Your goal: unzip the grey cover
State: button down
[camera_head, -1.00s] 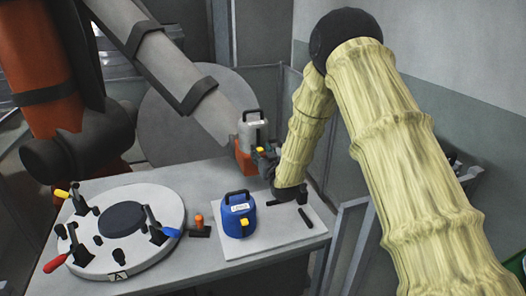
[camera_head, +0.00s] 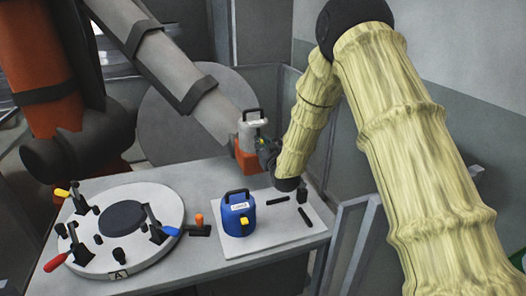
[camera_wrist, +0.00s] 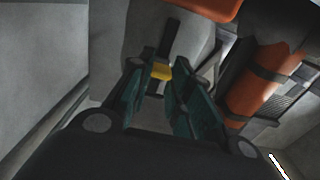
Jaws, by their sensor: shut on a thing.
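A grey, sleeve-like cover (camera_head: 185,80) with dark bands wraps the arm of an orange robot; no zip can be made out on it. At that arm's end is a grey unit (camera_head: 250,133) with a black handle and an orange part below. My gripper (camera_head: 265,152) is beside this unit, on its right. In the wrist view, my gripper's green fingers (camera_wrist: 163,78) are at a yellow tab (camera_wrist: 160,71) on a grey surface and appear shut on it. The exact contact is too dark to see.
A table (camera_head: 195,262) stands below, with a round white mould (camera_head: 165,258) with clamps on the left. A blue unit (camera_head: 238,218) and black strips (camera_head: 305,217) are on a white board (camera_head: 275,240). Panels (camera_head: 385,175) stand behind my arm.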

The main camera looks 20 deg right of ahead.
aim_at(258, 128)
notch_tip(258, 128, up, 4)
jog(key=shift+r, duration=0.15)
dwell(0.3)
jog(key=c, duration=1.3)
grip_release()
jog(key=shift+s, duration=0.1)
jog(key=s, duration=1.1)
jog(key=shift+s+d, duration=0.2)
jog(key=shift+s, duration=0.2)
